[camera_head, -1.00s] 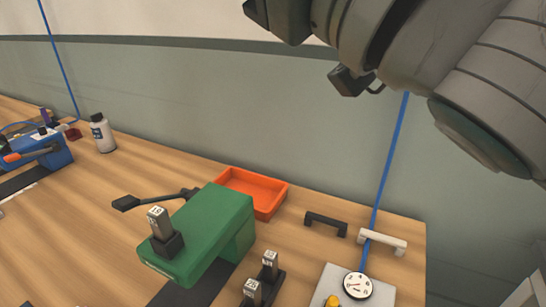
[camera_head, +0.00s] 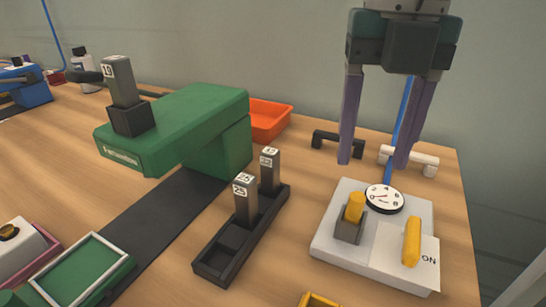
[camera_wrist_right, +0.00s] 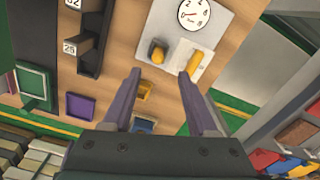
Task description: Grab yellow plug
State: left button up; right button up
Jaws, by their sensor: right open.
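A white board (camera_head: 332,246) sits at the right end of the wooden table. A short yellow piece (camera_head: 355,207) stands in a dark socket (camera_head: 349,228) on it, and a longer yellow piece (camera_head: 412,242) lies by the "ON" label. I cannot tell which one is the plug. Both also show in the right wrist view, the short one (camera_wrist_right: 157,54) left of the long one (camera_wrist_right: 194,62). My right gripper (camera_head: 373,162) points down, open and empty, with purple fingers apart behind the board in the head view. It also shows in the right wrist view (camera_wrist_right: 158,74).
A round gauge (camera_head: 384,198) with a blue cable is on the board. Black (camera_head: 338,144) and white (camera_head: 409,160) handles stand behind it. A black rack (camera_head: 222,258) with grey blocks and a green machine (camera_head: 205,120) stand left. An orange tray (camera_head: 269,118) is behind.

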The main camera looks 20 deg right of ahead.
aim_at(359, 195)
notch_tip(359, 195, down, 8)
jog(key=shift+w+a+r+b, duration=0.1)
jog(key=shift+w+r+b, duration=0.1)
jog(key=shift+b, duration=0.1)
grip_shut()
dwell(0.4)
